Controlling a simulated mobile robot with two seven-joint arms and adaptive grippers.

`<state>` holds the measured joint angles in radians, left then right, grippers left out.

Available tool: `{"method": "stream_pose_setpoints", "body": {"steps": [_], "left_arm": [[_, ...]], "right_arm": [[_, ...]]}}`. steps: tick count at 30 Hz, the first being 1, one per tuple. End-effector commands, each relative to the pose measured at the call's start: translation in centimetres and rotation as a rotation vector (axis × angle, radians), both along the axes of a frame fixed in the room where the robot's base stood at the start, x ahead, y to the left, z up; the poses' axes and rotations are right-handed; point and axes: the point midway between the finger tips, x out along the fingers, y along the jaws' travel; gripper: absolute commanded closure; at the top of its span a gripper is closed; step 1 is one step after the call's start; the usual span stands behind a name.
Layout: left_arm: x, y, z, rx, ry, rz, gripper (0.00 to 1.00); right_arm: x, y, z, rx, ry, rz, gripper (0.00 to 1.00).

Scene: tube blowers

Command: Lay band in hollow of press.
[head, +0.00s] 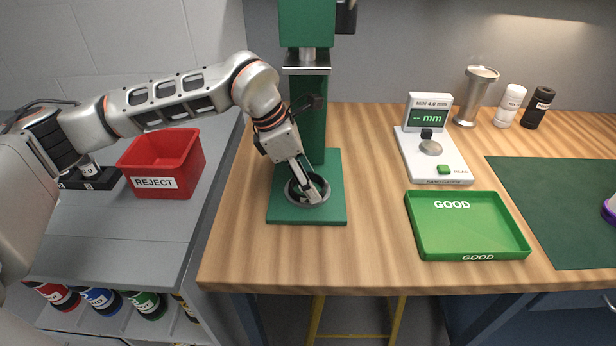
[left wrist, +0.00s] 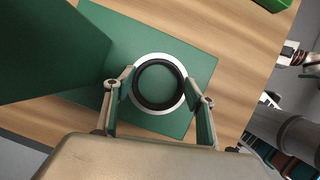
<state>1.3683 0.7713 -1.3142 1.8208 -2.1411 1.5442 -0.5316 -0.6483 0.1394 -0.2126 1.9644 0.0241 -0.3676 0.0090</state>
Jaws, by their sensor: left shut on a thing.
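The black band (left wrist: 159,106) is a round ring between the fingertips of my left gripper (left wrist: 160,80). In the left wrist view it lies within the outline of the pale metal rim (left wrist: 150,112) of the press's hollow. I cannot tell whether it rests on the floor of the hollow or is held just above it. The green press (head: 333,212) stands on the wooden bench, its ram raised well above the base. In the head view my left gripper (head: 314,190) reaches down into the rim and hides much of the hollow. My right gripper is not in view.
A red REJECT bin (head: 165,165) stands on the grey side surface at left. A gauge (head: 437,160) and a green GOOD tray (head: 468,238) are to the right of the press. The press column rises close behind my gripper. Bare bench lies between press and tray.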

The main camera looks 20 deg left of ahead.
Motion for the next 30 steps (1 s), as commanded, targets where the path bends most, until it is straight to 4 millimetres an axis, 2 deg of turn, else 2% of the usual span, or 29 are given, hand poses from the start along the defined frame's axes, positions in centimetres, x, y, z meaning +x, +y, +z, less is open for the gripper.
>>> {"method": "stream_pose_setpoints", "body": {"steps": [4,5,7,20,23,28,30], "left_arm": [[0.0,0.0,0.0,0.000,0.000,0.000,0.65],[0.0,0.0,0.0,0.000,0.000,0.000,0.42],[0.0,0.0,0.0,0.000,0.000,0.000,0.25],[0.0,0.2,0.5,0.000,-0.001,0.000,0.25],[-0.2,0.7,1.6,0.001,-0.004,0.002,0.25],[-0.8,1.8,4.8,0.000,-0.005,0.003,0.25],[-1.6,3.4,4.7,0.002,0.001,0.004,0.25]], "right_arm": [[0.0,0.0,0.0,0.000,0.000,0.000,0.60],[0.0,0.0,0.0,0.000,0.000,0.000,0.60],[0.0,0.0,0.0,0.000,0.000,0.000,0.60],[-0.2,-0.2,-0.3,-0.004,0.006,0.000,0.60],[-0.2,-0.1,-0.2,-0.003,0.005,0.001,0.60],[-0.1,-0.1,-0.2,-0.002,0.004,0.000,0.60],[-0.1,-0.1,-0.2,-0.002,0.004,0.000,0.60]]}}
